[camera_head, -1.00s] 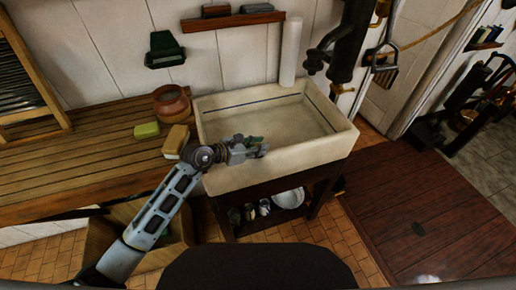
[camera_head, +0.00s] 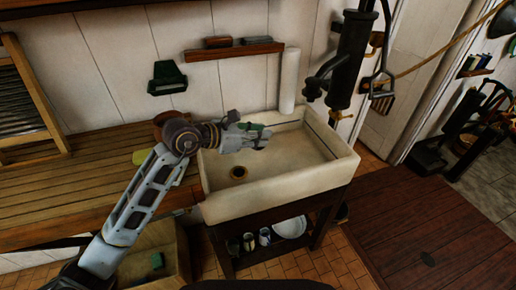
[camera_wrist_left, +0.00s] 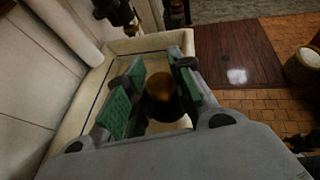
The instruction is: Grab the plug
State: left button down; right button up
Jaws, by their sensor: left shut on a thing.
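My left gripper (camera_head: 254,136) is over the back left part of the pale stone sink (camera_head: 280,190). In the left wrist view, its green-padded fingers (camera_wrist_left: 155,95) are shut on a round, brown thing, which looks like the plug (camera_wrist_left: 160,88). The fingers hide part of it, and in the head view I cannot make it out in the grip. A dark, brassy drain hole (camera_head: 238,173) shows in the sink floor below the gripper. My right gripper is not in view.
A black pump (camera_head: 345,60) stands at the sink's back right corner. A wooden crate (camera_head: 180,235) is below. The sink's right half is clear.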

pick_arm(q)
jog(key=shift+r+b, duration=0.55)
jog(key=shift+r, duration=4.65)
